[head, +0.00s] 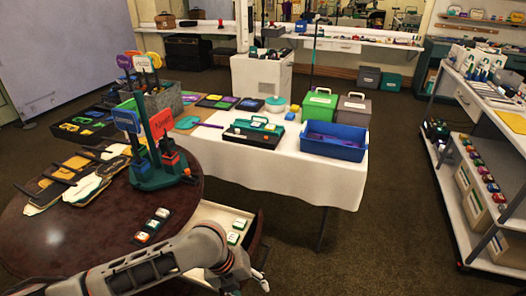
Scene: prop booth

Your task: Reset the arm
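My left arm (150,270) reaches in from the lower left, over the front edge of the dark round table. Its end, with the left gripper (262,279), hangs past the table's edge beside an open drawer (213,212). The gripper is small and partly hidden by the arm, so I cannot tell whether it is open or shut. No held thing shows at it. My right arm and gripper are not in view.
Behind is a white-clothed table (285,172) with a blue bin (334,142). Shelving (470,225) stands right. Carpet between is clear.

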